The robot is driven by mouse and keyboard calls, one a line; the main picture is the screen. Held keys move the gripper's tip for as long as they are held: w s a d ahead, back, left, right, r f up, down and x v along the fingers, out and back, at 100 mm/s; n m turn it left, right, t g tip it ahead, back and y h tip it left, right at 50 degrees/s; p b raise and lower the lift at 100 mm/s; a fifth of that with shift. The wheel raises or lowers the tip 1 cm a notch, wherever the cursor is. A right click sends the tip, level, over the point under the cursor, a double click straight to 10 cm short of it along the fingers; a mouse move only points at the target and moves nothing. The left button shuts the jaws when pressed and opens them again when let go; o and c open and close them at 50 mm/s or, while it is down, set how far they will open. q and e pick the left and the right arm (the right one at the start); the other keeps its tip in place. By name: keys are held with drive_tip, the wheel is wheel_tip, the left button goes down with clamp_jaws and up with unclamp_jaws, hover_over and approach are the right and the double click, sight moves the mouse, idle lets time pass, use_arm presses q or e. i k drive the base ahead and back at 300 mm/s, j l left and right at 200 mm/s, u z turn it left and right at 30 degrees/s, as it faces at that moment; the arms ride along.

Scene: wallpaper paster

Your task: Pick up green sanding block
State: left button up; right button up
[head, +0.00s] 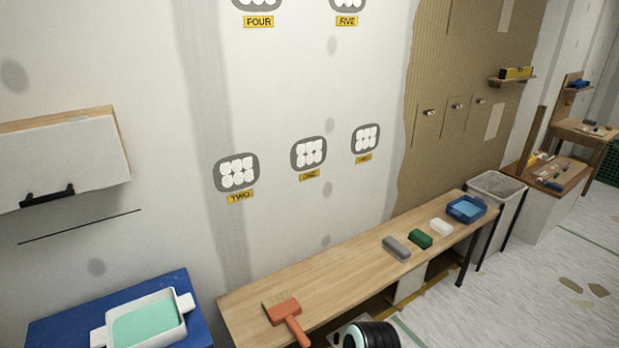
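The green sanding block (420,239) lies on the long wooden bench (330,273), towards its right part. It sits between a grey block (396,248) on its left and a white block (441,228) on its right, with small gaps. Neither of my grippers shows in the head view. Only a black and white rounded part, probably of my own arm, shows at the bottom edge in front of the bench. Nothing covers the green block.
An orange-handled brush (286,318) lies at the bench's left end. A blue tray (466,208) stands at its right end, beside a bin (497,187). A white tray (146,321) with green contents sits on a blue surface at left. The bench's middle is clear.

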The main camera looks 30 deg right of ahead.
sight(417, 237)
drive_tip(key=z, duration=1.95)
